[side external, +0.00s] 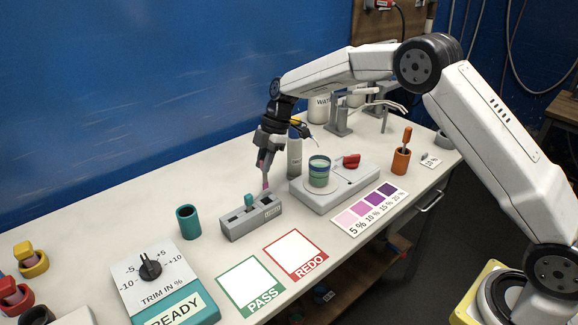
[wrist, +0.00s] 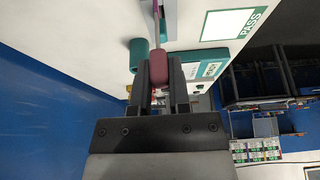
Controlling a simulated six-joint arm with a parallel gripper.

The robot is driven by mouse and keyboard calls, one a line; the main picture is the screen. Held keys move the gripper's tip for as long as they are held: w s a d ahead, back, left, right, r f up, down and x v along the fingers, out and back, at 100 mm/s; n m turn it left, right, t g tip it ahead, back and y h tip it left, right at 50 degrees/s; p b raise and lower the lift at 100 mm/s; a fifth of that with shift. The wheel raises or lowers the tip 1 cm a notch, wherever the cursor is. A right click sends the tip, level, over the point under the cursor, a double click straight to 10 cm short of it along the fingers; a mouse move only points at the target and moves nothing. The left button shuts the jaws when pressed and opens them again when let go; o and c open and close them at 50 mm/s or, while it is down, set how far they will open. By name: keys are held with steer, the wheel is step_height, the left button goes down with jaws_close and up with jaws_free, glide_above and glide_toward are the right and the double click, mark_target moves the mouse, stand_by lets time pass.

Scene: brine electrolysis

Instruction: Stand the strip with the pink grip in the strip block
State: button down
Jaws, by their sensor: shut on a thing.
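My gripper (side external: 264,168) points down above the right end of the grey strip block (side external: 252,220). It is shut on the pink grip (side external: 265,184) of a strip, which hangs below the fingers over the block. In the wrist view the dark pink grip (wrist: 157,72) sits between my two fingers, with the thin strip running away from it. The strip's lower end is hard to make out, so I cannot tell whether it is in a slot. A strip with a teal grip (side external: 248,201) stands in the middle of the block.
A teal cup (side external: 188,222) stands left of the block. A stirrer base (side external: 335,190) with a beaker (side external: 319,172) and a bottle (side external: 294,157) are close on the right. PASS (side external: 252,284) and REDO (side external: 296,254) squares lie in front.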

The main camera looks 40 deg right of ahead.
mark_target(266, 183)
steer(key=shift+f, duration=3.4)
steer(key=shift+f, duration=0.1)
steer(key=c, duration=0.5)
jaws_free()
steer(key=v, duration=0.8)
steer(key=shift+s, duration=0.15)
